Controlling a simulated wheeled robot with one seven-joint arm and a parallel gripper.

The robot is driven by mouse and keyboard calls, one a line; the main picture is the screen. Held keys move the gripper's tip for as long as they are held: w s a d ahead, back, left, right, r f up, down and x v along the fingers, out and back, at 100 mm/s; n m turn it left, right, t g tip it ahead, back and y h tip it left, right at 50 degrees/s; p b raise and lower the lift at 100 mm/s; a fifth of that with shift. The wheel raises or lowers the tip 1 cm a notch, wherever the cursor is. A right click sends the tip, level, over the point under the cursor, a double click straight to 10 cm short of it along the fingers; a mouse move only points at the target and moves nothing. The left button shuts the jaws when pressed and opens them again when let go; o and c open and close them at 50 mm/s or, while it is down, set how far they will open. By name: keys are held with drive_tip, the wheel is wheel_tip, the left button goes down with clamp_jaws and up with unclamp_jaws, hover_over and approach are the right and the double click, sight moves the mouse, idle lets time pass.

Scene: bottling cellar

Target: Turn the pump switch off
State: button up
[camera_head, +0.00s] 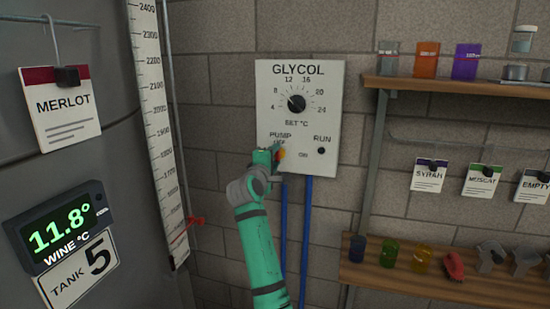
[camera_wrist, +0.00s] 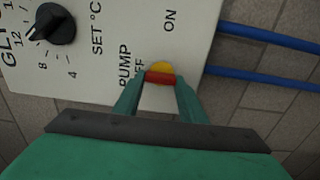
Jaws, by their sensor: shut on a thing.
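The glycol control panel (camera_head: 325,98) is a pale box on the brick wall, with a black dial, a PUMP label and OFF and ON marks. The pump switch (camera_wrist: 160,74) is a small red and yellow knob beside the OFF lettering in the wrist view; ON lies farther up there. It shows as a bit of orange in the head view (camera_head: 281,154). My gripper (camera_wrist: 160,82) is shut on the pump switch, one finger on each side. Its fingers partly cover the switch and lettering. I cannot tell which mark the switch points to. The RUN lamp (camera_head: 321,150) looks dark.
The black temperature dial (camera_head: 297,103) sits above the switch. Blue pipes (camera_head: 306,225) run down from the panel. A steel tank with a scale (camera_head: 155,110) and red valve handle (camera_head: 195,220) stands left. Shelves (camera_head: 455,88) with cups and tags are right.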

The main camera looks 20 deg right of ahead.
idle(0.4)
drive_tip(key=o, duration=1.1)
drive_tip(key=shift+c, duration=0.2)
drive_tip(key=v, duration=1)
drive_tip(key=shift+s+a, duration=0.25)
drive_tip(key=shift+s, duration=0.1)
drive_tip(key=shift+w, duration=0.1)
